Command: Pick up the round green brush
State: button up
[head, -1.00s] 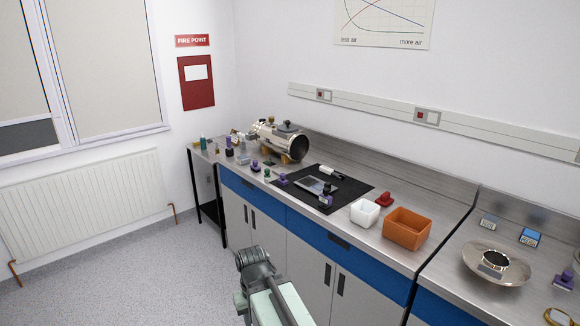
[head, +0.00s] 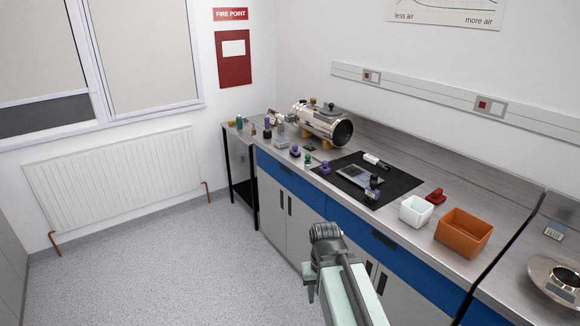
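A small round green piece (head: 308,159) stands on the steel counter, left of the black mat, among purple pieces. It looks like the green brush, but it is too small to make out its bristles. A teal bottle-like thing (head: 239,122) stands farther off at the counter's far left end. My gripper (head: 325,234) is out over the floor in front of the blue drawers, well short of the counter things. It is seen from behind, and its fingers cannot be made out. I see nothing held in it.
The counter holds a black mat (head: 398,187) with a grey device, a white tub (head: 416,211), an orange bin (head: 463,233), a red piece (head: 436,196) and a metal burner chamber (head: 322,122). Purple pieces (head: 295,151) stand close to the green one. Floor at left is clear.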

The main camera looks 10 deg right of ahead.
aim_at(307, 162)
jog(key=k, duration=0.8)
jog(key=z, duration=0.15)
jog(key=i, duration=0.8)
jog(key=u, duration=0.25)
jog(key=k, duration=0.8)
jog(key=z, duration=0.2)
jog(key=i, duration=0.95)
jog(key=u, duration=0.7)
jog(key=i, duration=1.5)
jog(key=u, duration=0.6)
